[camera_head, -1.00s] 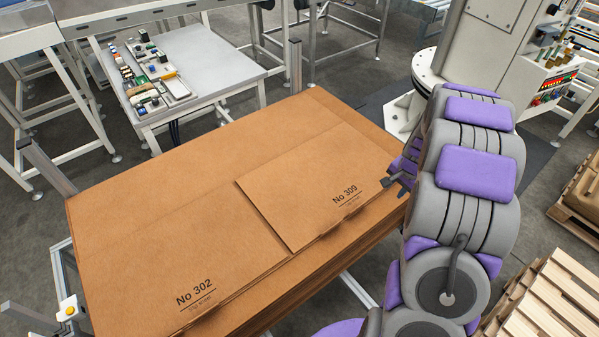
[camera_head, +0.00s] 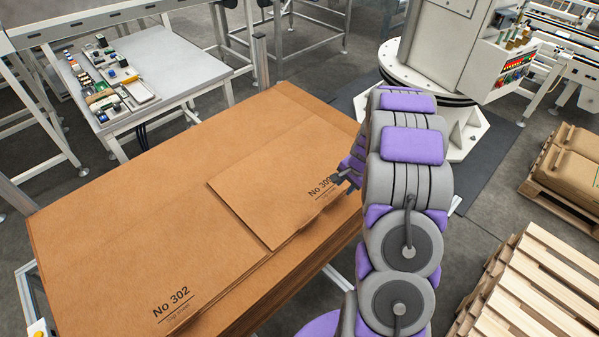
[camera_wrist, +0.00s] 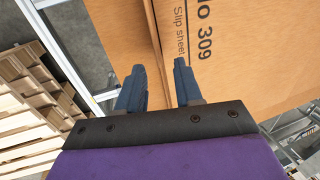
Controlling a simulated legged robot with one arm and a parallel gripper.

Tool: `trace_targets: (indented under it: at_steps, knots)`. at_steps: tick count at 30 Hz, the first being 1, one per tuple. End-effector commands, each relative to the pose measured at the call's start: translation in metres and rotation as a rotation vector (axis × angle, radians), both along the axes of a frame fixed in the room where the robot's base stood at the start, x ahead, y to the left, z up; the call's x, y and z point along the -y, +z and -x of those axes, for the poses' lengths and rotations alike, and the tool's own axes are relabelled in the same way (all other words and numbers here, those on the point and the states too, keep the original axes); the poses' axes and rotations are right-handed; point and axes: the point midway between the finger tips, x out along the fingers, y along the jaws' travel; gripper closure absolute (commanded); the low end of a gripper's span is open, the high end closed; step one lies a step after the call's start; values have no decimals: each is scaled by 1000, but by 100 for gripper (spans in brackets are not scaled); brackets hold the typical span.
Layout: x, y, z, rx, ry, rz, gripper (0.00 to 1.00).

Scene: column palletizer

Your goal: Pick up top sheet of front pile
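A brown slip sheet marked No 309 (camera_head: 270,190) lies on top of a broad stack of brown sheets. A larger sheet marked No 302 (camera_head: 120,250) lies flat to its left. My gripper (camera_head: 343,181) is at the right edge of the No 309 sheet and partly covers its label. In the wrist view, two dark blue fingers (camera_wrist: 159,78) are spread apart with nothing held between them. The No 309 sheet (camera_wrist: 250,50) fills the right side there, and its edge runs between the fingers. I cannot tell whether they touch it.
A grey table (camera_head: 175,60) with small parts stands behind the stack. A white column machine (camera_head: 435,45) stands behind my arm. Wooden pallets (camera_head: 530,285) are at lower right, and a loaded pallet (camera_head: 570,165) lies farther back. A metal post (camera_head: 261,60) rises at the stack's far corner.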

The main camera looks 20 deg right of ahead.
Motion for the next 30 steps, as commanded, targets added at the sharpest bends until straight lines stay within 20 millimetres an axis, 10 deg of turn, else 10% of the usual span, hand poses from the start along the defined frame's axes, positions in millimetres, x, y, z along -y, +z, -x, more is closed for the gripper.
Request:
trace_targets:
  at_steps: [23,30]
  knots:
    - [-10,-55,-8,1,0,-1,65]
    - [-11,-55,-8,0,0,-1,88]
